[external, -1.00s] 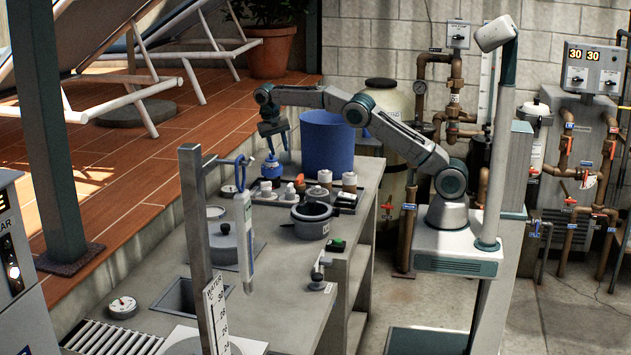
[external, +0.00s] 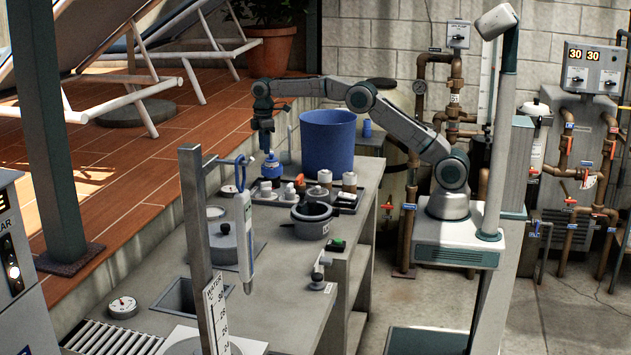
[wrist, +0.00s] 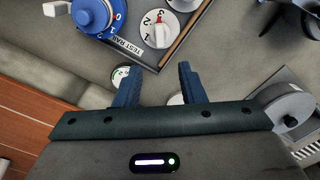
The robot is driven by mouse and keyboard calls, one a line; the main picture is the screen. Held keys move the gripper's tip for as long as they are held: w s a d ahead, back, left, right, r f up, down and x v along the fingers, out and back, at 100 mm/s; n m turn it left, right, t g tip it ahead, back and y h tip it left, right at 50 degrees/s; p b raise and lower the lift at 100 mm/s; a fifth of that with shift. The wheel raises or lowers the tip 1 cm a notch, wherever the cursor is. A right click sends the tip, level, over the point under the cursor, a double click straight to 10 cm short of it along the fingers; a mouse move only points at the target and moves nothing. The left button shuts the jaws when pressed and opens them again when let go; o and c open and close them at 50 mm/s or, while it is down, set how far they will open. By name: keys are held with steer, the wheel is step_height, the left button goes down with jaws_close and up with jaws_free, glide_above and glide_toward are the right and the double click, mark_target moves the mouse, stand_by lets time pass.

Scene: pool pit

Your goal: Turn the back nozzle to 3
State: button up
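A blue nozzle (external: 270,168) stands at the far left end of the test rail. In the wrist view its blue cap (wrist: 92,12) is cut off by the top edge; a white handle juts left and a numbered ring with a red mark surrounds it. Beside it is a white dial (wrist: 158,28) numbered 1, 2, 3, with a red pointer. No visible label tells which is the back nozzle. My gripper (external: 267,148) hangs just above the blue nozzle in the external view. In the wrist view my gripper (wrist: 158,75) is open, fingers apart, with nothing between them.
A tall blue bin (external: 327,143) stands right behind the rail, close to my arm. White and orange fittings (external: 298,182) crowd the rail to the right. A grey pot (external: 312,221) sits in front. The counter left of the pot has some free room.

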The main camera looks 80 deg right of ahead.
mark_target(268, 186)
step_height(268, 186, down, 14)
steer(key=shift+r+p, duration=0.25)
steer(key=shift+p, duration=0.6)
jaws_close()
